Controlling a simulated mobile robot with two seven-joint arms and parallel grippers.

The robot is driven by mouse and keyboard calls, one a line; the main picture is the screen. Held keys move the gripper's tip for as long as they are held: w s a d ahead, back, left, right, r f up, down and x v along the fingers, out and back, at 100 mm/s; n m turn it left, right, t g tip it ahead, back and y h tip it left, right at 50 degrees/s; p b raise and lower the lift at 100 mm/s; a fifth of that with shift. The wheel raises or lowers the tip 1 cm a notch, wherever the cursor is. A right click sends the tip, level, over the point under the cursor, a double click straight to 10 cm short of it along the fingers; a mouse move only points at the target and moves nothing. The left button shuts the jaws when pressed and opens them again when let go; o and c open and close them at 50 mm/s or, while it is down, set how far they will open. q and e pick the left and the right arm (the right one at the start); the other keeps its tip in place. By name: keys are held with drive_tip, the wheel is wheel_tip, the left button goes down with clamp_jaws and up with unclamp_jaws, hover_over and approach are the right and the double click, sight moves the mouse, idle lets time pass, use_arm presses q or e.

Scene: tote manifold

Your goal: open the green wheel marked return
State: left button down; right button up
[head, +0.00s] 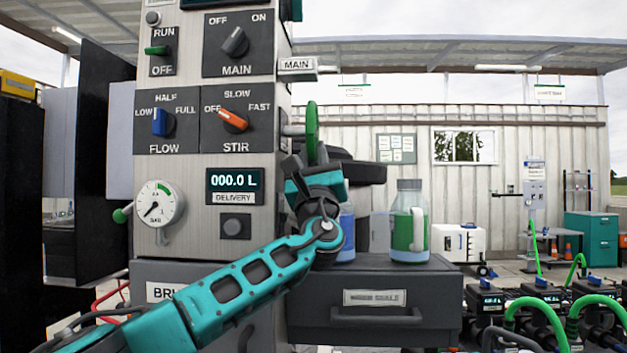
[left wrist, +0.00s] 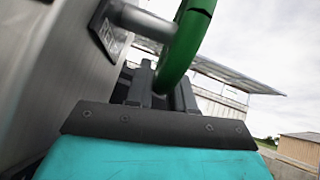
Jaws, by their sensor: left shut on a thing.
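A green wheel (head: 312,134) stands edge-on at the right side of the grey control panel, on a short metal stem. In the left wrist view the green wheel rim (left wrist: 187,42) comes down between the fingers of my left gripper (left wrist: 160,85), which is shut on it. In the head view my left gripper (head: 312,170) is at the lower part of the wheel, partly hidden by its own wrist. No "return" mark is readable; a white tag beside the panel reads MAIN (head: 297,65). My right gripper is not in view.
The panel (head: 190,95) carries dials, a pressure gauge (head: 158,205) and a delivery display (head: 235,185). Below the wheel a dark drawer cabinet (head: 400,285) bears a green-labelled bottle (head: 410,225) and a blue one partly hidden. Green hoses stand at the lower right.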

use_arm(q)
drive_tip(key=shift+w+r+t+y+b, duration=0.1)
drive_tip(key=shift+w+t+y+b, duration=0.1)
drive_tip(key=shift+t+y+b, duration=0.15)
drive_tip(key=c, duration=1.1)
unclamp_jaws()
